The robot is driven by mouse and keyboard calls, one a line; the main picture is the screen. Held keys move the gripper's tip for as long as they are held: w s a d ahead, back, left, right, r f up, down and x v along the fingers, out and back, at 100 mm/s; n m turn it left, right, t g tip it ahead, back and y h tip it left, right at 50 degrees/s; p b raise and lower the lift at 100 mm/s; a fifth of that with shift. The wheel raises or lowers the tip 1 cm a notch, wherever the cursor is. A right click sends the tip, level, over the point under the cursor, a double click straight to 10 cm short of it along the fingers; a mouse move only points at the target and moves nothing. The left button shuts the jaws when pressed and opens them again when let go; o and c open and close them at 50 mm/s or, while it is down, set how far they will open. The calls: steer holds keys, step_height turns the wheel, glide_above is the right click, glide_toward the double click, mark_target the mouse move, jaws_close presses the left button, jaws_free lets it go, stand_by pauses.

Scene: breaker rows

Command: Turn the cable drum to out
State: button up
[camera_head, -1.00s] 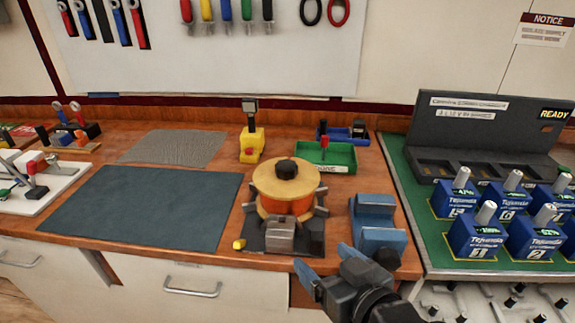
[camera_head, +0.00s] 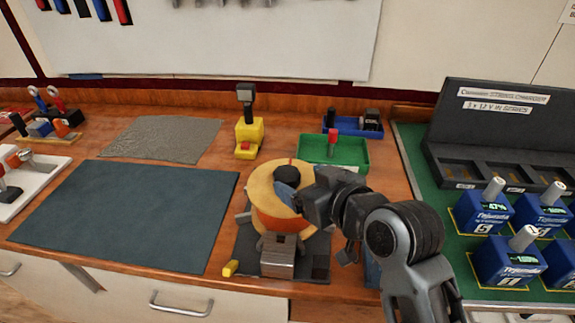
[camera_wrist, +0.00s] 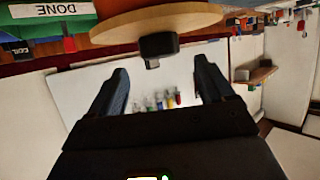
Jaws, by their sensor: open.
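The cable drum (camera_head: 261,190) stands on a dark base plate near the bench's front, with a round wooden top flange and an orange winding below. A black knob (camera_head: 285,174) sits on its top. My gripper (camera_head: 291,193) is at the drum's right side, partly covering the flange. In the wrist view the wooden flange (camera_wrist: 150,22) and the black knob (camera_wrist: 158,47) show just ahead of my open gripper (camera_wrist: 161,66), the knob lying between the lines of the two fingers. I cannot tell whether a finger touches the drum. No "out" mark is readable.
A grey metal block (camera_head: 284,258) and small yellow piece (camera_head: 231,268) are at the drum's front. A green tray (camera_head: 345,168) and yellow device (camera_head: 249,140) stand behind. A dark mat (camera_head: 125,215) lies left; blue battery packs (camera_head: 485,215) stand right.

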mark_target(291, 175)
steer(key=p+x, duration=0.1)
steer(key=x, duration=0.5)
steer(key=shift+w+a+f, duration=0.1)
steer(key=shift+w+a, duration=0.1)
steer(key=shift+w, duration=0.1)
steer(key=c, duration=1.4)
